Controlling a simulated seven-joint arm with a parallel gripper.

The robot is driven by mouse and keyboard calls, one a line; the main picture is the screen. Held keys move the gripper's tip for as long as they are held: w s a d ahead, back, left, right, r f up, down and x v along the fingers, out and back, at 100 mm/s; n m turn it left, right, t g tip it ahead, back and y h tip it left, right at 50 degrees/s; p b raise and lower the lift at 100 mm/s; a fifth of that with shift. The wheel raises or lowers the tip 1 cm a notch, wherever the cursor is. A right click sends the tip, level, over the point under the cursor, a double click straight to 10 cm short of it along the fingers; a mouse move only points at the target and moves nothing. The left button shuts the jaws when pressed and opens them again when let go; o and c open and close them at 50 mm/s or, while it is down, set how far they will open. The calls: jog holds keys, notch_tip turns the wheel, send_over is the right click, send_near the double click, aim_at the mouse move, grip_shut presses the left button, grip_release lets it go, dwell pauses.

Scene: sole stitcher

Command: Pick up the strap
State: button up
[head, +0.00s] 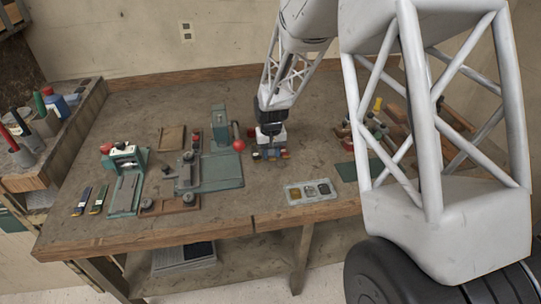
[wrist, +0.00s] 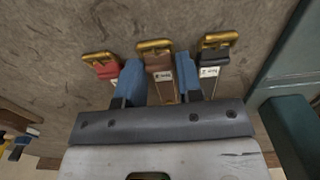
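The red and dark blue straps lie just outside the fingers. The lower ends of the straps are hidden behind the gripper body. In the head view, my gripper (head: 270,152) is low over the workbench, hiding most of the straps.
A green machine (head: 222,165) with a red ball knob stands left of my gripper on the workbench (head: 255,200). A grey tray (head: 311,191) lies in front. Another green fixture (head: 125,180) is farther left. Several tools crowd the right, partly behind my arm.

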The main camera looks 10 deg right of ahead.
jog(key=shift+r, duration=0.2)
jog(key=shift+c, duration=0.3)
jog(key=shift+r, duration=0.55)
notch_tip(320, 180, up, 2)
jog(key=shift+r, duration=0.1)
jog(key=s, duration=0.5)
jog(key=s+r, duration=0.1)
jog(key=s, duration=1)
jog(key=shift+d+r, duration=0.15)
jog(key=shift+d, duration=0.15)
jog(key=s+a+r+m, duration=0.1)
jog(key=s+a+r, duration=0.5)
jog(key=a, duration=0.4)
jog(key=w+a+n, duration=0.1)
jog(key=a, duration=1)
jog(key=shift+w+a+f, duration=0.2)
jog(key=shift+a+f, duration=0.05)
jog(key=shift+a, duration=0.1)
jog(key=shift+w, duration=0.1)
